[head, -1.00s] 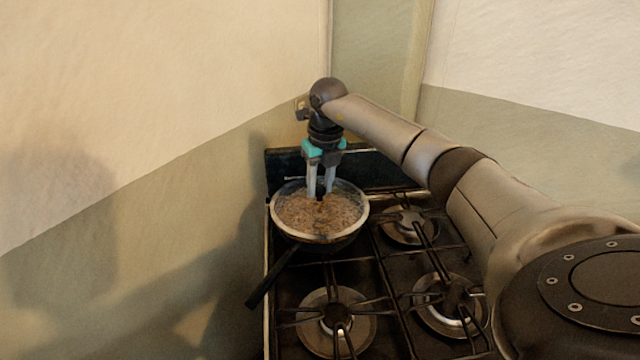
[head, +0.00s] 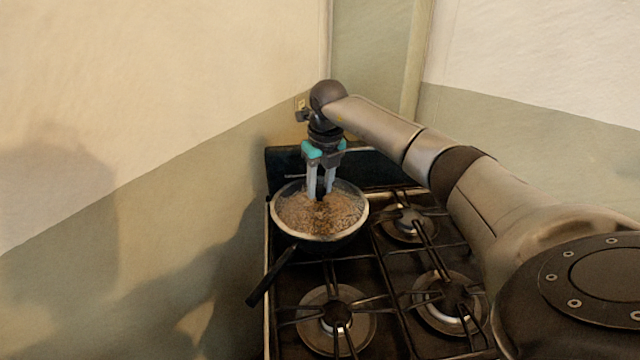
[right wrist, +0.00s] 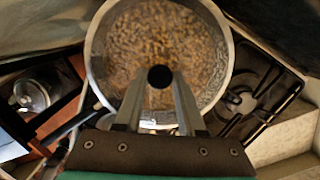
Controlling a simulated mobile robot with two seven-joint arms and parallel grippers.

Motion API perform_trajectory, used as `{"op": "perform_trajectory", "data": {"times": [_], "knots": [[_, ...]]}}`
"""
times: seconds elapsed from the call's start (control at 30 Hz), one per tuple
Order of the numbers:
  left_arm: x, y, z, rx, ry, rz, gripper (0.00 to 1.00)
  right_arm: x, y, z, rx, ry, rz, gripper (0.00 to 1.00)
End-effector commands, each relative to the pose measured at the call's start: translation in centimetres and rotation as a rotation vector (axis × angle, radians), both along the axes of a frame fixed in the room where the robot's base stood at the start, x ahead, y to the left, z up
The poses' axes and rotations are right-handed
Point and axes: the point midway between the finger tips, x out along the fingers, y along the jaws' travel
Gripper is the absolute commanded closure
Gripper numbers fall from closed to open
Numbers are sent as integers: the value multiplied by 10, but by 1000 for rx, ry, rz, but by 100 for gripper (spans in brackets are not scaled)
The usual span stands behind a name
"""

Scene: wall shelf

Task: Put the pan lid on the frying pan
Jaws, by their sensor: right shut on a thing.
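The frying pan (head: 285,240) stands on the back left burner of the stove, its dark handle pointing to the front left. The pan lid (right wrist: 222,62) is clear glass with a pale metal rim and a dark knob (right wrist: 160,77). It lies over the pan's opening, and brown food shows through it. I cannot tell whether its rim is fully seated all round. My right gripper (head: 321,198) points down over the lid's middle, shut on the knob; it also shows in the right wrist view (right wrist: 160,82). My left gripper is not in view.
The stove (head: 375,275) has bare burners at front left (head: 337,318), front right (head: 448,302) and back right (head: 409,224). Walls stand close at the left and behind. A shiny round thing (right wrist: 32,95) shows at the left of the right wrist view.

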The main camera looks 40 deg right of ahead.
Motion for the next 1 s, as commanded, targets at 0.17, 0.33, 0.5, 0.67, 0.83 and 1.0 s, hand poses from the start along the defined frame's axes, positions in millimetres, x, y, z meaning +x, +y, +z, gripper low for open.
{"op": "perform_trajectory", "data": {"times": [0.17, 0.33, 0.5, 0.67, 0.83, 1.0], "knots": [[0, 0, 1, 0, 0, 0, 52, 0, 0, -1, 0, -3, -1, 100], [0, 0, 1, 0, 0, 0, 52, 1, 0, -1, 1, -3, -1, 100], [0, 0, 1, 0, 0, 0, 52, 0, 0, -1, 1, -3, -1, 53], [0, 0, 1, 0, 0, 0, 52, 0, 0, -1, 0, -2, -1, 36], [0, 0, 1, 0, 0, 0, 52, 0, 0, -2, 0, -1, -1, 26], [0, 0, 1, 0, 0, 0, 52, -1, 0, -3, 0, 3, 0, 17]]}}
